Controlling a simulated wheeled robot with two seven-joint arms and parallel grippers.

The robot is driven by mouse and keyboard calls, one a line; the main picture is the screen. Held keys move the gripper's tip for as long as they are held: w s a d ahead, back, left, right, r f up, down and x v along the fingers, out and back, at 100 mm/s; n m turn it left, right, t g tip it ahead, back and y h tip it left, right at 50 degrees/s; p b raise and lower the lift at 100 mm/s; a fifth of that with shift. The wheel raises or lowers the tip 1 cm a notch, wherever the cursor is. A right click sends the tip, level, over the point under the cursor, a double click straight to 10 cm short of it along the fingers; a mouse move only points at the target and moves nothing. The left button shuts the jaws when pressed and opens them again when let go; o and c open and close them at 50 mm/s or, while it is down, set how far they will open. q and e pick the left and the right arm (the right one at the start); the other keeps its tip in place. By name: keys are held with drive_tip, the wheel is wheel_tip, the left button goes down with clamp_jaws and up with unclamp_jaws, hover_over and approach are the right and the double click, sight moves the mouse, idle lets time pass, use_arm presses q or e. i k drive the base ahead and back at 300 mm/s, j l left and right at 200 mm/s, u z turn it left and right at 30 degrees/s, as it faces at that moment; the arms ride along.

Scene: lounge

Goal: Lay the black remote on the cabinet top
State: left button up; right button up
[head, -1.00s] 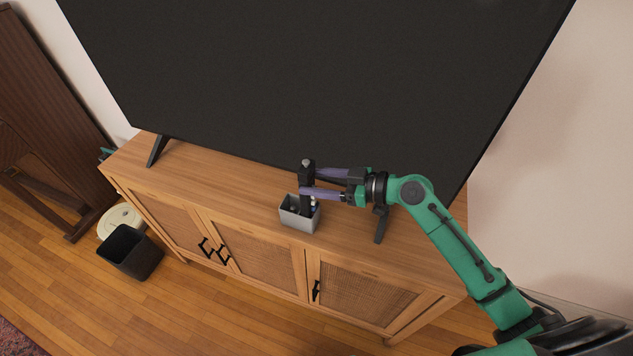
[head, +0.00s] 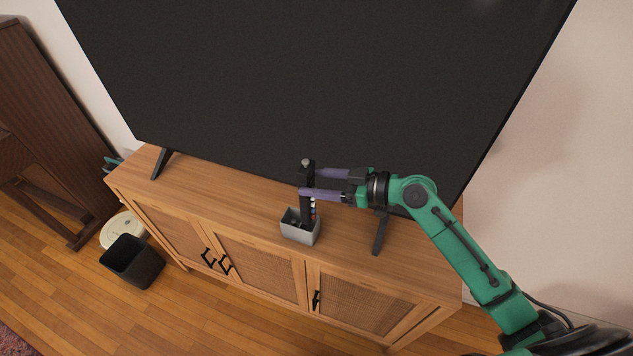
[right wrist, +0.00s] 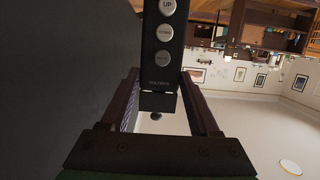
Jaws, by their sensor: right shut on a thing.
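The black remote (head: 306,205) stands upright in the head view, its lower part at the small grey box (head: 299,234) on the cabinet top. My right gripper (head: 308,183) is shut on the remote's upper part, above the box. In the right wrist view the remote (right wrist: 160,60) is between the fingers, with round grey buttons facing the camera. Whether its lower end is still inside the box is hard to tell. The wooden cabinet top (head: 225,190) is under the box and the TV. My left gripper is not in view.
A large black TV (head: 310,80) rises just behind the gripper. Its feet (head: 162,163) and (head: 380,232) stand on the cabinet. The cabinet top left of the box is clear. A black bin (head: 132,262) stands on the floor.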

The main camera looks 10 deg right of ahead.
sight(223, 207)
drive_tip(key=k, duration=1)
